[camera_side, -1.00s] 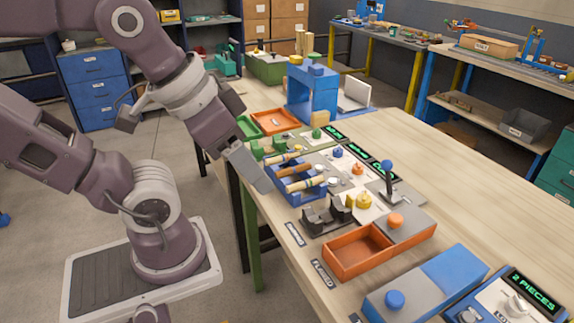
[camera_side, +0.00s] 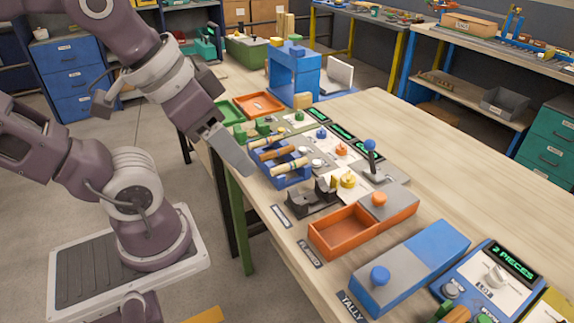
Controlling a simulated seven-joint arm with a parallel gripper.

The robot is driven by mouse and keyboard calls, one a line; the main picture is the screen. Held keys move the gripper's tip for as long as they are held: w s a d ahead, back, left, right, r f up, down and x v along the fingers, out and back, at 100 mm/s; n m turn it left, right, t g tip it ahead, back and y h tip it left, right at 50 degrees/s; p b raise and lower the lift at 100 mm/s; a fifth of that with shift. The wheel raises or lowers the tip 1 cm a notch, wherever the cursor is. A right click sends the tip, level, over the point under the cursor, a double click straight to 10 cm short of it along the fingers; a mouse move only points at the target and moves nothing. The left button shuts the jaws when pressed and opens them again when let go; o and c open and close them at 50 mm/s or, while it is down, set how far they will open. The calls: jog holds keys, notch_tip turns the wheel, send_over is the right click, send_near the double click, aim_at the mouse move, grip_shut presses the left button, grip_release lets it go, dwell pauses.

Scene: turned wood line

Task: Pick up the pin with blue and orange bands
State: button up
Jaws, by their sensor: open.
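Several turned wooden pins lie side by side in a blue rack (camera_side: 290,181) on the table. The nearest is a pale pin (camera_side: 289,166) with darker bands. Behind it lie a browner pin (camera_side: 277,153) and another pin (camera_side: 267,142). The band colours are too small to make out, so I cannot tell which pin has blue and orange bands. My gripper (camera_side: 240,161) points down at the left of the rack, near the table edge. It is open, apart from the pins, and its fingers overlap in this view.
A dark cradle (camera_side: 312,197) and an orange box (camera_side: 345,232) stand in front of the rack. A black lever with a blue knob (camera_side: 369,145) rises to the right. A blue frame (camera_side: 293,77) and an orange tray (camera_side: 259,103) stand behind.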

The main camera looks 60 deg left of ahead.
jog(key=shift+c, duration=0.7)
